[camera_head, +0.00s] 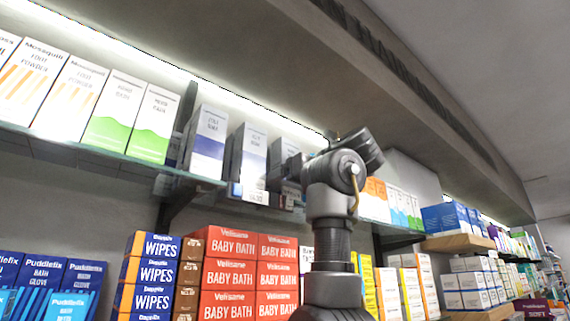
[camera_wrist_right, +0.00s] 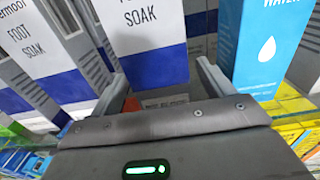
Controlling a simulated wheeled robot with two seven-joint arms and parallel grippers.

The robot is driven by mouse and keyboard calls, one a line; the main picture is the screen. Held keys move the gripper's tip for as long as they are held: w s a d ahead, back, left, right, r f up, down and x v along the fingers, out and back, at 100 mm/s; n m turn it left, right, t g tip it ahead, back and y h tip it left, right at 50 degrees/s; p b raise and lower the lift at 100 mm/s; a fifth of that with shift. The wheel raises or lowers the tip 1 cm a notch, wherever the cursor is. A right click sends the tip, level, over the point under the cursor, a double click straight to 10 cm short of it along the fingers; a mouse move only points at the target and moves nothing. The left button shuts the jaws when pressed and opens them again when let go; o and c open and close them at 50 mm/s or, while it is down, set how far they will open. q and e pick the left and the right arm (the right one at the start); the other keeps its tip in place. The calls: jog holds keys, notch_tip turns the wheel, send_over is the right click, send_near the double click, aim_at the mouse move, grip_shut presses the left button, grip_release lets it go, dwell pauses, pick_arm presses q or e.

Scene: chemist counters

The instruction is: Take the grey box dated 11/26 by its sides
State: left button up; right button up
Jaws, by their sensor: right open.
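Several boxes with grey sides and white-and-blue fronts stand on the upper shelf in the head view; I cannot read a date on any. One foot soak box (camera_wrist_right: 150,40) is straight ahead in the right wrist view, white above a blue band. My right gripper (camera_wrist_right: 163,72) is open, with one finger towards each side of this box's lower part. I cannot tell whether the fingers touch it. In the head view my right arm rises in front of the shelf and hides part of the row. My left gripper is out of view.
Another foot soak box (camera_wrist_right: 35,45) stands close on the left, and a blue water box (camera_wrist_right: 268,40) on the right. The glass shelf edge (camera_head: 150,167) runs below the upper row. Red baby bath boxes (camera_head: 230,275) are stacked beneath.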

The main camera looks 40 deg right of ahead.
jog(key=shift+w+d+f, duration=0.1)
jog(key=shift+w+d, duration=0.05)
jog(key=shift+w, duration=0.8)
jog(key=shift+s, duration=0.45)
jog(key=shift+c, duration=2.2)
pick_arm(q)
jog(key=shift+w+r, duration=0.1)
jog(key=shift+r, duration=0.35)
pick_arm(e)
jog(key=c, duration=0.7)
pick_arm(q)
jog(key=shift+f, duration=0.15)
